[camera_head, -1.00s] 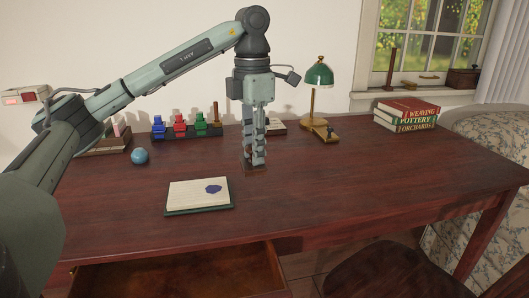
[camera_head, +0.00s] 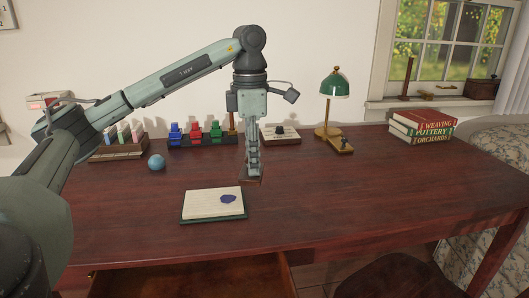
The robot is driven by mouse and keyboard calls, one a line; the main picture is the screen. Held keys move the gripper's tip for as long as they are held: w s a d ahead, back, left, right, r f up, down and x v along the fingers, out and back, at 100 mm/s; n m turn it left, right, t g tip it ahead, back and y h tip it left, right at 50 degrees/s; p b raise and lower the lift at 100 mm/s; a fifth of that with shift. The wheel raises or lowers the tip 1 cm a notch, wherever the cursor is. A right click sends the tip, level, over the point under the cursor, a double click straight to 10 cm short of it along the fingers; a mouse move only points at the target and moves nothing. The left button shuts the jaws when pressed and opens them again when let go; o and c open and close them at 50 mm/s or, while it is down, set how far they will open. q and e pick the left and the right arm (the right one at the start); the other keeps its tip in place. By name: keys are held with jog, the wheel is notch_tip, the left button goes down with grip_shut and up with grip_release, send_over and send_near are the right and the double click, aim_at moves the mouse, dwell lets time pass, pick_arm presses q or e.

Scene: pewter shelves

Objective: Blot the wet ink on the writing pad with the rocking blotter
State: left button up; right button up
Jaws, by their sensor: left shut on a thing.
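The writing pad (camera_head: 205,204) lies flat on the desk, cream paper on a dark green backing. A dark blue ink blot (camera_head: 228,198) is on the right part of its page. My left gripper (camera_head: 252,170) points straight down just behind the pad's right end. It is shut on a small dark brown thing (camera_head: 249,181), apparently the rocking blotter, mostly hidden by the fingers and blending with the desk. It is apart from the ink; whether it touches the desk I cannot tell. My right gripper is not in view.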

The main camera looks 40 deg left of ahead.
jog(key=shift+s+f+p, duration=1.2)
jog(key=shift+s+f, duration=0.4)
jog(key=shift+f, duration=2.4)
pick_arm(q)
jog(key=a+f+m, duration=0.1)
jog(key=a+m, duration=0.1)
jog(key=s+a+f+m, duration=0.1)
jog(key=a, duration=0.1)
jog(key=a+f+m, duration=0.2)
jog(key=shift+s+a+m, duration=0.2)
jog(key=shift+a+m, duration=0.1)
jog(key=shift+a, duration=0.05)
notch_tip(320, 180, down, 2)
jog(key=shift+b, duration=1.1)
jog(key=shift+f, duration=0.25)
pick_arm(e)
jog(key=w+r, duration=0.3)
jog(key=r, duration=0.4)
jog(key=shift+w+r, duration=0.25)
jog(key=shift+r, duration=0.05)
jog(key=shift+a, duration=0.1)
pick_arm(q)
jog(key=shift+f+b, duration=0.55)
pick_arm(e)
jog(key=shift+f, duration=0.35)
